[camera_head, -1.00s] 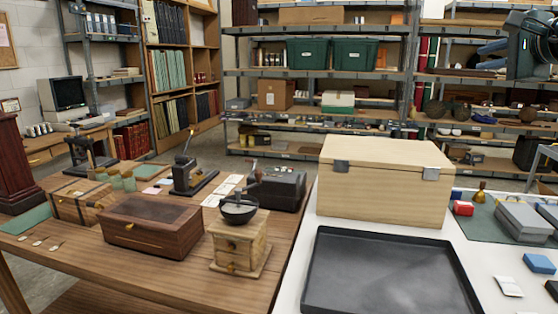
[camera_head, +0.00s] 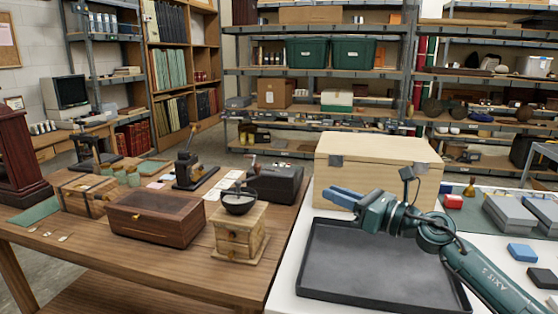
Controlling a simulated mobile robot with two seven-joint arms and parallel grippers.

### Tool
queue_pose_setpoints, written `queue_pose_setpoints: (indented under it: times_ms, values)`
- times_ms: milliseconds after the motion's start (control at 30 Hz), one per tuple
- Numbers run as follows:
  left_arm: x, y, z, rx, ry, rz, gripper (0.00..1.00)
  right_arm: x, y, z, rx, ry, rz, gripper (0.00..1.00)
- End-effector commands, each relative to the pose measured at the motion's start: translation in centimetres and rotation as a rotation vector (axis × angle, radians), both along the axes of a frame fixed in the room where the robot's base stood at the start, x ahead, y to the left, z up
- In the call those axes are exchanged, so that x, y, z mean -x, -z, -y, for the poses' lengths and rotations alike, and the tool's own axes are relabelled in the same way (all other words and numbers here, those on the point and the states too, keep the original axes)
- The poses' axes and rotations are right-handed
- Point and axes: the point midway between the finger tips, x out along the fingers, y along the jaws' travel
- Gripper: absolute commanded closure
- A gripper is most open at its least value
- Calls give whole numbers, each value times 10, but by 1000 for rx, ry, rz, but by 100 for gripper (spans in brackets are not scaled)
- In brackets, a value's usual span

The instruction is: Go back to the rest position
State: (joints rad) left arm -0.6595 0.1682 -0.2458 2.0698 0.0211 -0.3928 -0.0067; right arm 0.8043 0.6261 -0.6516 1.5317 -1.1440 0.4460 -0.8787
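My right gripper (camera_head: 340,197) has blue fingers and points left, above the black tray (camera_head: 318,289) and in front of the pale wooden box (camera_head: 372,158). The fingers appear empty. They overlap in this view, so their opening cannot be told. My green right arm (camera_head: 468,265) comes in from the lower right, across the tray's right side. My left gripper is not in view.
On the brown table at left stand a dark wooden box (camera_head: 155,219), a coffee grinder (camera_head: 240,232), a strapped chest (camera_head: 85,192) and a black press (camera_head: 190,170). Grey boxes (camera_head: 512,215) and a blue block (camera_head: 522,252) lie right of my arm. Shelves stand behind.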

Motion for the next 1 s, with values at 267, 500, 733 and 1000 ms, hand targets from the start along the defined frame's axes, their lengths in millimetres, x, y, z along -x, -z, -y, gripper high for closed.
queue_pose_setpoints:
  times_ms: [267,500,733,1000]
  values:
    - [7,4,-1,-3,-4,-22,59,67,115,-23,-837,41,-692,82]
    - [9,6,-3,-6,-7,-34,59,145,227,-3,-1554,261,-1274,82]
    - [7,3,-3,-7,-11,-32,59,251,319,15,-2191,596,-1670,82]
    - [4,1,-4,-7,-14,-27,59,320,356,20,2414,-785,1719,82]
